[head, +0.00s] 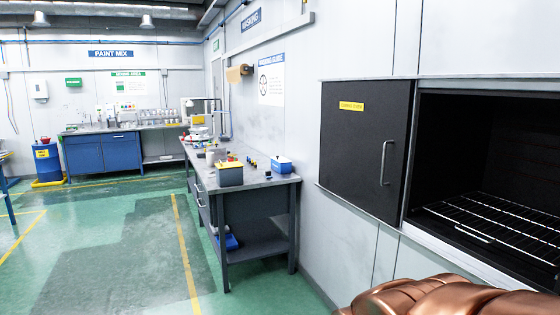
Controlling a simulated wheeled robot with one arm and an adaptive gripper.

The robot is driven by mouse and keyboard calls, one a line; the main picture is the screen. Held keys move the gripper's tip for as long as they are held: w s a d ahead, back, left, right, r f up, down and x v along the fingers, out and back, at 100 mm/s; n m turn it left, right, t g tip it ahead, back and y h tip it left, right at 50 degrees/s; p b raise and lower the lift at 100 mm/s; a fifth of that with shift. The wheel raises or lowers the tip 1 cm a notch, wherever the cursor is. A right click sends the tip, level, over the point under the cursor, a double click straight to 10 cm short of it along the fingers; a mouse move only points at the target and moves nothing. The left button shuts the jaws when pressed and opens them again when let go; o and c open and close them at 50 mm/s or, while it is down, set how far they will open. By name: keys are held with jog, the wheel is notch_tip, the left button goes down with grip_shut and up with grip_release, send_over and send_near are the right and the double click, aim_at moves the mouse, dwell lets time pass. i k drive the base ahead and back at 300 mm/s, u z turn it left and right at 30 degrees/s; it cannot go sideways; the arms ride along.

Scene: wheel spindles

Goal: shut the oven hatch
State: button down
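The oven hatch (358,150) is a flat dark panel with a yellow label (351,106) and an upright metal bar handle (385,163) near its right edge. It stands at the left of the oven opening (480,150) on the right wall. The opening is uncovered, so the hatch is open. Inside the dark oven is a wire rack (500,222), and it looks empty. The right end of the oven is cut off by the picture edge.
A grey workbench (262,181) with a yellow-topped box (229,173) and a blue box (282,164) stands along the wall left of the oven. Blue cabinets (102,154) stand at the back. The green floor (120,240) at the left is mostly clear.

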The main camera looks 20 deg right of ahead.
aim_at(365, 125)
jog(key=u, duration=0.05)
jog(key=i, duration=1.1)
jog(key=u, duration=0.05)
